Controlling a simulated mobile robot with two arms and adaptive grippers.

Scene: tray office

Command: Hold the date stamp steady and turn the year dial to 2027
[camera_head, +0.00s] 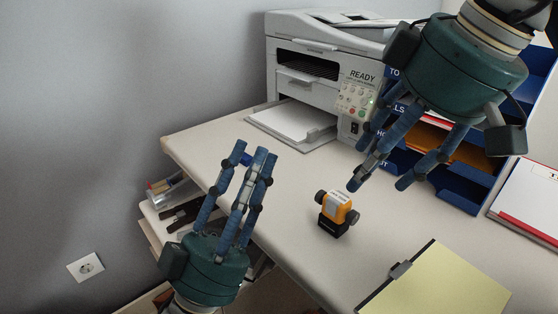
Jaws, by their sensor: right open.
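The date stamp (337,211) is a small orange and black block with a dark knob on each side and a pale label on top. It stands on the desk, touched by neither gripper. The digits on it are too small to read. My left gripper (250,158) points up at the left, near the desk's front edge, left of the stamp, with nothing between its fingers. My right gripper (385,184) hangs from the upper right with its blue fingers spread. It is open and empty, above and just right of the stamp.
A white printer (300,76) with a paper tray stands at the back of the desk (290,190). A blue organizer (462,190) stands behind my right gripper. A clipboard with yellow paper (440,285) lies front right, and a red-white binder (525,200) at far right. An open drawer (165,205) is at left.

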